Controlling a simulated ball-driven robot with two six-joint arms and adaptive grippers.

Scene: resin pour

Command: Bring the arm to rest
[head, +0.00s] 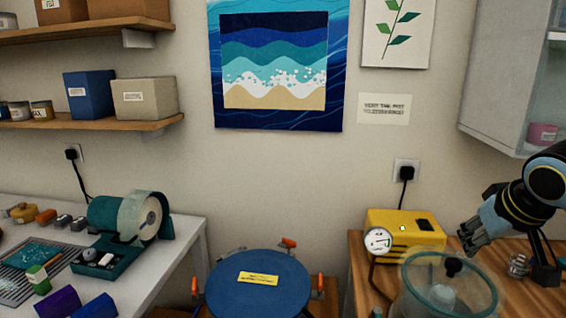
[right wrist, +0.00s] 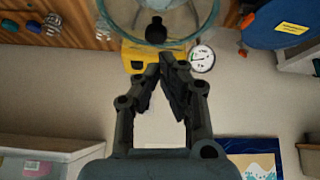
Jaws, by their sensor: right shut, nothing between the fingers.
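My right gripper (head: 468,243) is at the right of the head view, above the wooden worktop, beside the yellow pump (head: 420,226) and behind the clear chamber (head: 415,290). It also shows in the right wrist view (right wrist: 166,60), its fingers converging at the tips with nothing between them. In that view the chamber's clear round lid (right wrist: 180,22) with its black knob (right wrist: 156,31) lies beyond the fingertips. My left gripper is not in view.
A round dial gauge (head: 378,241) stands at the pump's left. A white bench (head: 185,232) with a teal machine (head: 122,218) is at left. A wall cabinet (head: 500,90) hangs at upper right.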

